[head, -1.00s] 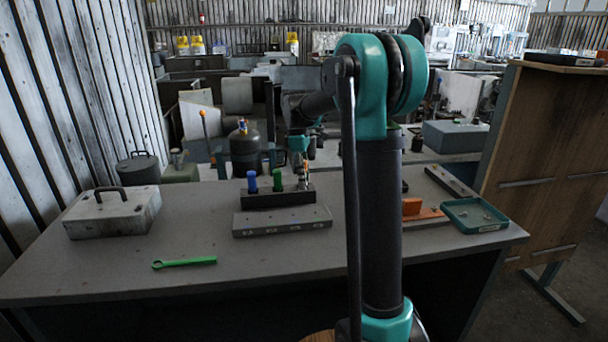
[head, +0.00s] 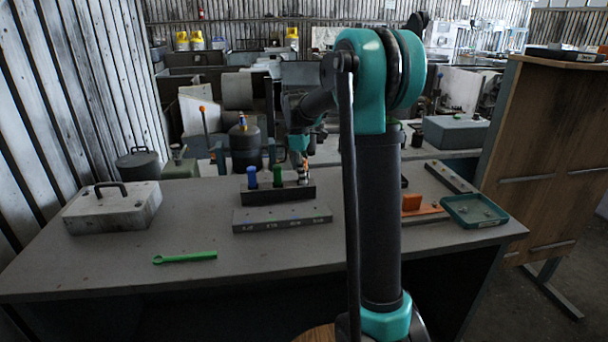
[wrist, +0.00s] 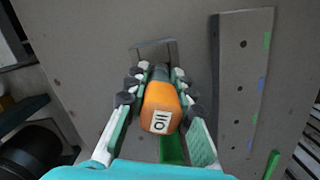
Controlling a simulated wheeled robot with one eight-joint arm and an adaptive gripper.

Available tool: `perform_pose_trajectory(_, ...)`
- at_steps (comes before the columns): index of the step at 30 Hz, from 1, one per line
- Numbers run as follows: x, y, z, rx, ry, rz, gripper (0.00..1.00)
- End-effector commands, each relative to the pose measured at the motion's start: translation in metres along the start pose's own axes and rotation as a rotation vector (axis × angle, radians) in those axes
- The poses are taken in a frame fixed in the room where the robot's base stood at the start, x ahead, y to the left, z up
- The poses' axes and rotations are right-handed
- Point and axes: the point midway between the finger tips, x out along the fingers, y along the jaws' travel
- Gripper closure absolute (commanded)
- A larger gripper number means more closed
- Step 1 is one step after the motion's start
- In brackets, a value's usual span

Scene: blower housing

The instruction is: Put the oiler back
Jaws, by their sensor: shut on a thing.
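The rack's end (wrist: 155,47) shows beyond the fingers in the wrist view. The oiler's lower end is hidden, so I cannot tell whether it touches the rack.
A grey bar (head: 282,222) with marked holes lies in front of the rack. A green wrench (head: 185,257) and a grey box with a handle (head: 112,212) are to the left. A green tray (head: 473,212) and an orange block (head: 411,203) are to the right.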

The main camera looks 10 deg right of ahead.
Motion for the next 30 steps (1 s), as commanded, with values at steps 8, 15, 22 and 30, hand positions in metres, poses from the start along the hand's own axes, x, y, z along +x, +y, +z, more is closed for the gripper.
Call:
perform_pose_trajectory(8, -0.0002, 0.0, 0.0, 0.0, 0.0, 0.0, 0.59)
perform_pose_trajectory(15, -0.0002, 0.0, 0.0, 0.0, 0.0, 0.0, 0.52)
perform_pose_trajectory(22, -0.0001, 0.0, 0.0, 0.0, 0.0, 0.0, 0.32)
perform_pose_trajectory(30, -0.001, 0.0, 0.0001, 0.0, 0.0, 0.0, 0.32)
